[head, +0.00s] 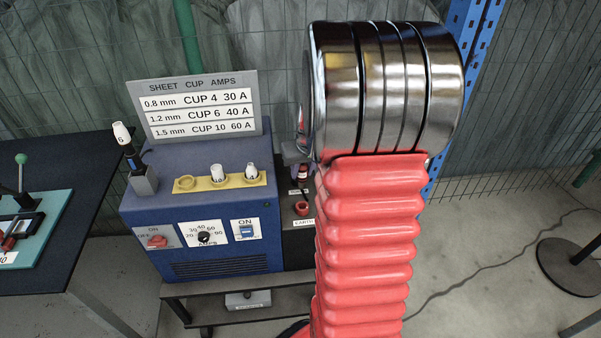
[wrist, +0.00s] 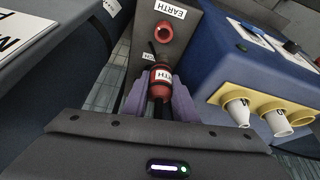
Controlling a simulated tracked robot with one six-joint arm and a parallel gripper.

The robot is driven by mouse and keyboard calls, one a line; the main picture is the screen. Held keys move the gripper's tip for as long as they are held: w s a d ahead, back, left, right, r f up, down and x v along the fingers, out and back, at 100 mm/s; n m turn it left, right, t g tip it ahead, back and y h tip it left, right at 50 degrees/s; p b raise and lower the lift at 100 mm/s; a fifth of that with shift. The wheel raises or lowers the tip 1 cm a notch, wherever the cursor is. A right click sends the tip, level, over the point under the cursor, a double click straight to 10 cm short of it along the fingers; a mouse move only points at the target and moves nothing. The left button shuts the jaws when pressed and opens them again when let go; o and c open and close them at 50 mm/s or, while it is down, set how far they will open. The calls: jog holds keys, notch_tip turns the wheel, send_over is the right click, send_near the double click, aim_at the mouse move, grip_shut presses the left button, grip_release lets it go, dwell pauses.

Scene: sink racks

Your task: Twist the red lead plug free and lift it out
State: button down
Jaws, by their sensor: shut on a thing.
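The red lead plug (wrist: 160,76), with a white label band and a dark lower part, sits between the two purple-grey fingers of my gripper (wrist: 161,98) in the wrist view. My gripper is shut on it. In the head view the red plug (head: 303,173) shows as a small patch beside my arm, above a small label on the dark panel. The end of the plug against the panel is hidden, so I cannot tell how far it is seated. A red ring socket (wrist: 166,32) marked EARTH is apart from the plug; it also shows in the head view (head: 302,208).
The blue welder box (head: 228,215) stands close beside the plug panel. A yellow rack (head: 203,183) on it holds white cups, and a torch (head: 128,147) stands at its left. A dark bench (head: 75,165) is on the left. A round stand base (head: 570,268) is at right.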

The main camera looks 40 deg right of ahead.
jog(key=shift+r, duration=0.65)
jog(key=shift+r, duration=0.35)
jog(key=shift+r, duration=0.7)
jog(key=shift+r, duration=0.7)
jog(key=shift+r, duration=0.7)
jog(key=shift+s+a, duration=0.1)
